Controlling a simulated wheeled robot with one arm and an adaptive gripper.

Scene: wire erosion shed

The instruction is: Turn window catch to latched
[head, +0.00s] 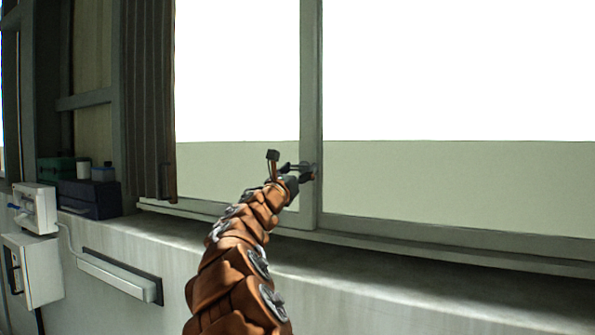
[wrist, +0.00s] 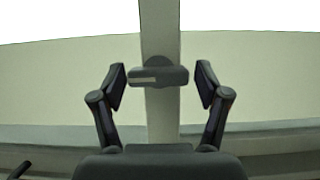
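The window catch (wrist: 165,75) is a dark grey lever on a round base, fixed to the pale upright window bar (wrist: 159,115). Its handle lies roughly level across the bar, with a light stripe on its left part. In the head view the catch (head: 311,172) is small and partly hidden by my gripper (head: 294,168). In the wrist view my gripper (wrist: 161,82) is open, one finger on each side of the catch. The handle's ends come close to both fingertips; I cannot tell whether they touch. Nothing is held.
The window sill (head: 430,258) runs below the window and is bare near my arm. A dark blue box (head: 90,200) and small containers stand at its left end. A dark slatted shutter or curtain (head: 146,100) hangs left of the glass. White wall boxes (head: 40,268) are lower left.

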